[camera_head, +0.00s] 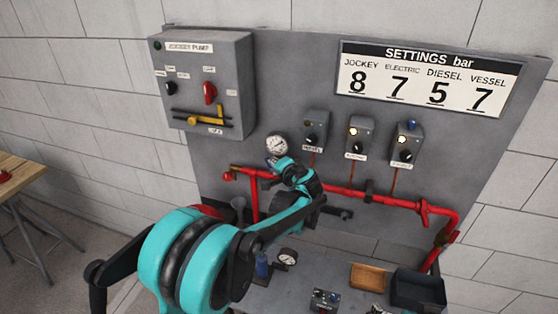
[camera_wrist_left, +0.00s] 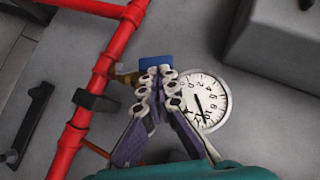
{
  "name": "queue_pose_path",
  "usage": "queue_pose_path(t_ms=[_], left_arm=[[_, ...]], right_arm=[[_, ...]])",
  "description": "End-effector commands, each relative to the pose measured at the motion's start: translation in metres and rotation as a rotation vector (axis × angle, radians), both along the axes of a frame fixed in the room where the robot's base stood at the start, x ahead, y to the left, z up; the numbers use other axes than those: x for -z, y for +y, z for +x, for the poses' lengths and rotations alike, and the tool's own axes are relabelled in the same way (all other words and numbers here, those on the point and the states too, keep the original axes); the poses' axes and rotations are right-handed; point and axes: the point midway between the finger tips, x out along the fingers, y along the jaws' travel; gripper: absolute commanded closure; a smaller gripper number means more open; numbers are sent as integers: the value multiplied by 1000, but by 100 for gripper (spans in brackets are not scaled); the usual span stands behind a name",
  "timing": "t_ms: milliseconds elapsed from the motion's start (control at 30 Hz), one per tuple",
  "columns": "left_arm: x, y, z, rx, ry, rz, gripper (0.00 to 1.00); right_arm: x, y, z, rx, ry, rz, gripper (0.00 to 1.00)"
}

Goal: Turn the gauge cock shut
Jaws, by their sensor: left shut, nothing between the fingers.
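The round white pressure gauge (camera_head: 277,146) is on the grey panel above the red pipe. It also shows in the left wrist view (camera_wrist_left: 207,103), just right of my fingers. The gauge cock appears there as a blue handle (camera_wrist_left: 155,61) with a brass body (camera_wrist_left: 127,77) beside the red pipe. My left gripper (camera_wrist_left: 155,78) is shut and empty, its fingertips at the lower edge of the blue handle; I cannot tell if they touch. In the head view my left gripper (camera_head: 273,163) is just below the gauge, its fingertips mostly hidden. My right gripper is not in view.
The red pipe (camera_head: 345,190) runs across the panel. The jockey pump box (camera_head: 240,70) is upper left, and three small control boxes (camera_head: 358,135) are to the right. A bench below bears a loose gauge (camera_head: 288,257), a wooden tray (camera_head: 368,276) and a dark bin (camera_head: 418,291).

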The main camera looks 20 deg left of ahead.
Motion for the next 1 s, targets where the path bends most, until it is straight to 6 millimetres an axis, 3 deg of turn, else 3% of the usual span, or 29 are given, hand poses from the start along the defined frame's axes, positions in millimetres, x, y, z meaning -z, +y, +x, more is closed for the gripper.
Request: queue_pose_path(t_ms=[400, 800, 1000], left_arm=[[1, 29, 1, -4, 11, -396, 100], [14, 49, 2, -3, 23, -758, 100], [21, 54, 2, 1, 26, -773, 100]], right_arm=[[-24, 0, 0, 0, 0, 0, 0], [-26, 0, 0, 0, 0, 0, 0], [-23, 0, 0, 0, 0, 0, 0]])
